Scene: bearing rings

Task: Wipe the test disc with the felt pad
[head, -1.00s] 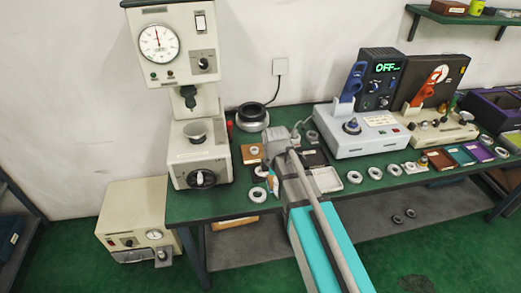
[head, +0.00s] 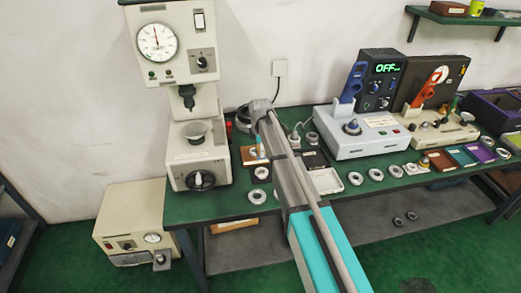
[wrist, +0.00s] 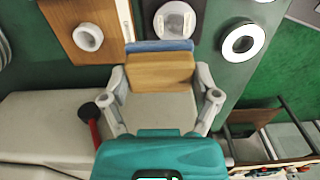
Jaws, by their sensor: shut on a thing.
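My gripper (wrist: 162,82) is shut on the felt pad (wrist: 160,72), a wooden block with a blue felt edge at its far end. A pale round disc (wrist: 175,20), which looks like the test disc, sits on a black plate just beyond the felt in the wrist view.
A wooden board with a ring (wrist: 88,37) lies beside the black plate. A loose ring (wrist: 243,40) lies on the other side, near the bench edge. The tall press (head: 196,150) stands left. A white tray (head: 326,181) and the OFF-display instrument (head: 360,135) are right.

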